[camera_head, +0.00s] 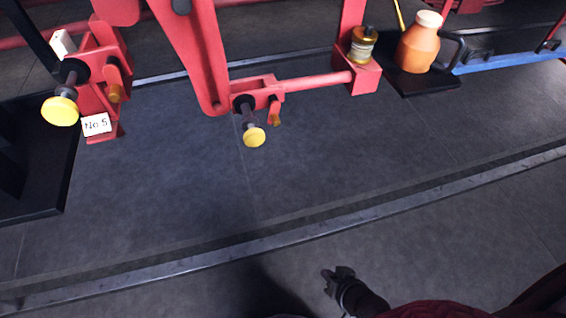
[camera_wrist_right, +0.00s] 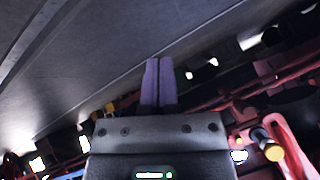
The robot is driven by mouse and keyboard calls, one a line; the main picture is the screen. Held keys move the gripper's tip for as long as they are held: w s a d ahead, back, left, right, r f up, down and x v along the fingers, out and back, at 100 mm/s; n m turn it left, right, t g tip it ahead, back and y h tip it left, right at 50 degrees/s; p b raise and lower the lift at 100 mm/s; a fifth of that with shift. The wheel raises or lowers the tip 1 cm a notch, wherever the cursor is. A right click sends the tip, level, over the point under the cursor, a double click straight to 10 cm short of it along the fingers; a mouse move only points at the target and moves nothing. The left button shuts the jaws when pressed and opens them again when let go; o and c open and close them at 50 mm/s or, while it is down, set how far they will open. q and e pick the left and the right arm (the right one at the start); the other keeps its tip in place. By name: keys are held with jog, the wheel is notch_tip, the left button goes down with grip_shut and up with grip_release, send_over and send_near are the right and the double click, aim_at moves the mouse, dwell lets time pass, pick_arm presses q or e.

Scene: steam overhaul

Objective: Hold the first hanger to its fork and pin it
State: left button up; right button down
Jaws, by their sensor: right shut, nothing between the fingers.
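A red hanger arm (camera_head: 196,55) comes down in the middle of the head view to a red fork (camera_head: 262,85) on a rod. A pin with a yellow knob (camera_head: 254,137) sticks out at this fork, with a small orange-brown piece beside it. At the left, a second red bracket (camera_head: 97,95) carries another yellow-knobbed pin (camera_head: 60,110). Which one is the first hanger, I cannot tell. My right gripper (camera_head: 337,272) is low in the picture, well apart from both forks. Its fingers (camera_wrist_right: 160,62) are together and empty. My left gripper is out of view.
A white tag reading No 5 (camera_head: 96,124) is on the left bracket. An orange jug (camera_head: 419,45) stands on a black tray (camera_head: 432,82) at the upper right. A brass cup (camera_head: 362,45) sits on a red block. A metal rail (camera_head: 330,218) crosses the floor; the floor below the forks is clear.

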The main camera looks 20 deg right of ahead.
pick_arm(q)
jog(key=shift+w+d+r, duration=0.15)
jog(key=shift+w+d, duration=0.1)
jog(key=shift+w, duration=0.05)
pick_arm(e)
jog(key=w+a+r+m+t+y, duration=0.1)
jog(key=w+a+r+m+t, duration=0.1)
jog(key=w+r, duration=0.3)
jog(key=w+a+r+m+t+y, duration=0.1)
jog(key=w+a+r+m+t, duration=0.2)
jog(key=r, duration=0.9)
jog(key=w+a+r+m+t+y, duration=0.1)
jog(key=w+r+m+t, duration=0.3)
jog(key=w+r, duration=0.4)
jog(key=shift+w+a+r+m, duration=0.15)
jog(key=shift+w+a+m, duration=0.2)
jog(key=shift+a+m, duration=0.45)
